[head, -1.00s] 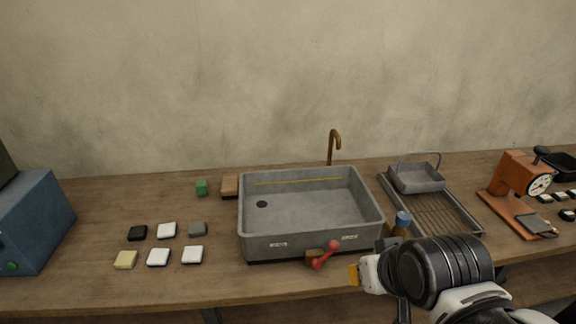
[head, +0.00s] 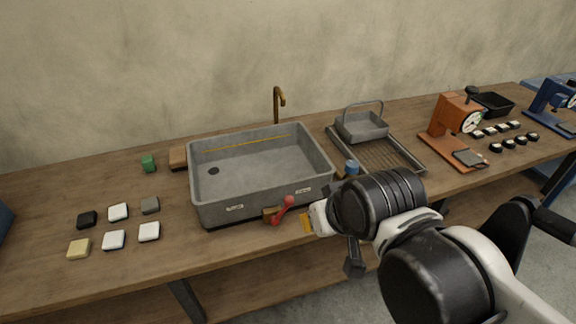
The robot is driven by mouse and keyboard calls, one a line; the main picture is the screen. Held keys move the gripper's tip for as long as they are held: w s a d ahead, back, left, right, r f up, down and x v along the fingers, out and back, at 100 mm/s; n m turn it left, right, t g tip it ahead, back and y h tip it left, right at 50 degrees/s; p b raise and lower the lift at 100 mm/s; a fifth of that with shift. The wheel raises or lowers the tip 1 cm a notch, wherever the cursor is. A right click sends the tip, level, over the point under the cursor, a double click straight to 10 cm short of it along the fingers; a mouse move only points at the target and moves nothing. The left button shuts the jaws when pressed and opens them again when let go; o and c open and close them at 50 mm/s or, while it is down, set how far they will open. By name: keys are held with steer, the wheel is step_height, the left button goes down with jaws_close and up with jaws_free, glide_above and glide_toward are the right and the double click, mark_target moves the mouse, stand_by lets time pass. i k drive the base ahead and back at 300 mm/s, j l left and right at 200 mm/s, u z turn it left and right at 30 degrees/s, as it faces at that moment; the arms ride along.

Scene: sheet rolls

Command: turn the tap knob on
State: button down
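The tap knob (head: 283,210) is a red bar with rounded ends on a brass base at the front of the grey sink (head: 215,212), near its right corner. It stands tilted, upper end to the right. The brass tap spout (head: 278,100) rises behind the sink, and no water shows under it. My gripper (head: 306,224) is just right of the knob, with a yellow-orange tip showing close to it. The black wrist hides most of the gripper, so I cannot tell whether it is open or whether it touches the knob.
A blue-capped bottle (head: 352,168) stands behind my wrist. A drying rack (head: 395,158) with a grey basket (head: 361,127) is right of the sink. An orange scale (head: 452,115) stands farther right. Several small blocks (head: 118,212) lie on the left. The table's front edge is clear at left.

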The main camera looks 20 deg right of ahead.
mark_target(352, 167)
steer(key=i, duration=0.45)
steer(key=i+j+z, duration=0.15)
steer(key=i, duration=0.25)
